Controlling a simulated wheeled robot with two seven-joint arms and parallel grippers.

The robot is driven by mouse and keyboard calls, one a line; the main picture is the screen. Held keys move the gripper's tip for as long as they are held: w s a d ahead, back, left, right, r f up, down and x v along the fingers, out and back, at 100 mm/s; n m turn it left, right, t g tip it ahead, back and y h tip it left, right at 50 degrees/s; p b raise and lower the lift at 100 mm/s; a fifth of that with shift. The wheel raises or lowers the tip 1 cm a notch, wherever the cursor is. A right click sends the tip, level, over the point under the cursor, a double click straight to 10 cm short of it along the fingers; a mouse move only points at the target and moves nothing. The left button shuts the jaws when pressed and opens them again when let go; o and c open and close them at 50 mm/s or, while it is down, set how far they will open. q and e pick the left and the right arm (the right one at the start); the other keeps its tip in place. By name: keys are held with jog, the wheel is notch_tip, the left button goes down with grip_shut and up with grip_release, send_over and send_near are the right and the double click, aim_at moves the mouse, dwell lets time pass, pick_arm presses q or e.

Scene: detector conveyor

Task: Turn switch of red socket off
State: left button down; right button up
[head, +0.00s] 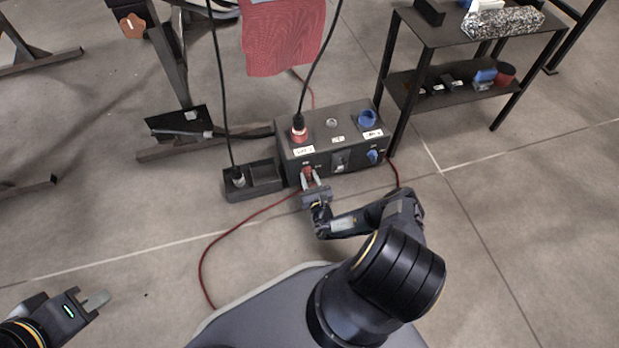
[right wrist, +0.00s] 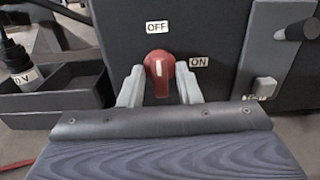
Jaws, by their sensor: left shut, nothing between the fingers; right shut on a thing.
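The red switch (right wrist: 160,68) is a round knob with a grip bar on the front of a dark power box (head: 348,112). In the right wrist view an OFF label (right wrist: 157,27) sits above it and an ON label (right wrist: 199,62) to its right. The bar stands about upright, with a white line on it. My right gripper (head: 310,180) is shut on the knob, one finger on each side. The red socket (head: 299,132), with a black plug and cable in it, is on the box top. My left gripper (head: 97,300) is shut and empty at the lower left.
A blue socket (head: 367,119) and blue switch (head: 373,156) are on the box's right side. A small open bin (head: 262,183) with a plug stands at its left. A black shelf (head: 448,92) stands close on the right. Red cables lie on the floor.

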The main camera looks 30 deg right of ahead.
dwell(0.3)
jog(key=o, duration=0.6)
jog(key=p+v, duration=0.1)
jog(key=v, duration=0.7)
jog(key=shift+w, duration=0.15)
